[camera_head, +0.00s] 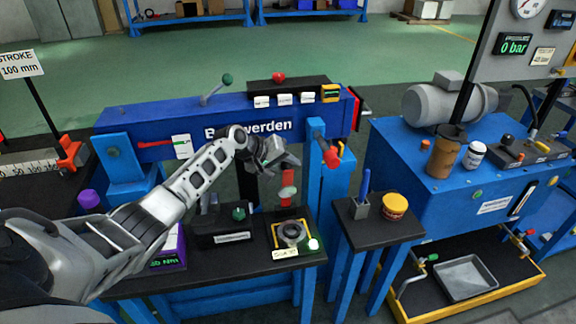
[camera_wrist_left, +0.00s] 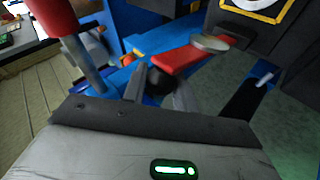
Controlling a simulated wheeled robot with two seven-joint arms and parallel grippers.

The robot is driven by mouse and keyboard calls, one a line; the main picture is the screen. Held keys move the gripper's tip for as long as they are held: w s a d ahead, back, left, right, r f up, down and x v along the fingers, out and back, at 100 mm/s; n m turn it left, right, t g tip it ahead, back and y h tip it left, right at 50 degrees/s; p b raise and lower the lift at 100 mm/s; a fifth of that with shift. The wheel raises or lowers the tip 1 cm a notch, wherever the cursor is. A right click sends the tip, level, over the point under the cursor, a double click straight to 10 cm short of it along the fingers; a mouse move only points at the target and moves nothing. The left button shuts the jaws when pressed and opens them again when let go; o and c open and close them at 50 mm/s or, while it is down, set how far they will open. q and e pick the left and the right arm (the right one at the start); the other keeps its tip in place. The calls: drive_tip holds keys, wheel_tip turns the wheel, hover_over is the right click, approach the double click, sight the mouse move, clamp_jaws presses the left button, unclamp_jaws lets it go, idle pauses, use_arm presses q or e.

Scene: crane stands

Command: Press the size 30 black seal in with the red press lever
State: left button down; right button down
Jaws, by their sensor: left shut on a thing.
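My left gripper (camera_head: 285,163) hangs over the black bench, beside the blue press column (camera_head: 317,165). In the left wrist view its fingers (camera_wrist_left: 160,92) are shut on a small dark round thing, which looks like the black seal (camera_wrist_left: 160,80); no size mark is readable. The red press lever (camera_head: 330,157) juts from the column, right of the gripper and apart from it; its red grip also shows in the left wrist view (camera_wrist_left: 55,14). A red part with a grey disc (camera_head: 287,192) stands below the gripper, above a round metal seat (camera_head: 291,233) with a label. My right gripper is out of view.
A dark block with a green knob (camera_head: 225,228) stands left of the seat. A side stand (camera_head: 380,233) holds a blue-handled tool and a yellow-red tub. A blue labelled beam (camera_head: 230,123) crosses behind the arm.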

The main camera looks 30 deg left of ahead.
use_arm(q)
drive_tip(key=shift+a+r, duration=0.1)
drive_tip(key=shift+a, duration=0.05)
drive_tip(key=c, duration=1.1)
unclamp_jaws()
drive_tip(key=shift+c, duration=0.2)
drive_tip(key=v, duration=1.5)
drive_tip(key=shift+s+r+p, duration=0.15)
drive_tip(key=shift+s+p, duration=0.15)
drive_tip(key=shift+p, duration=0.15)
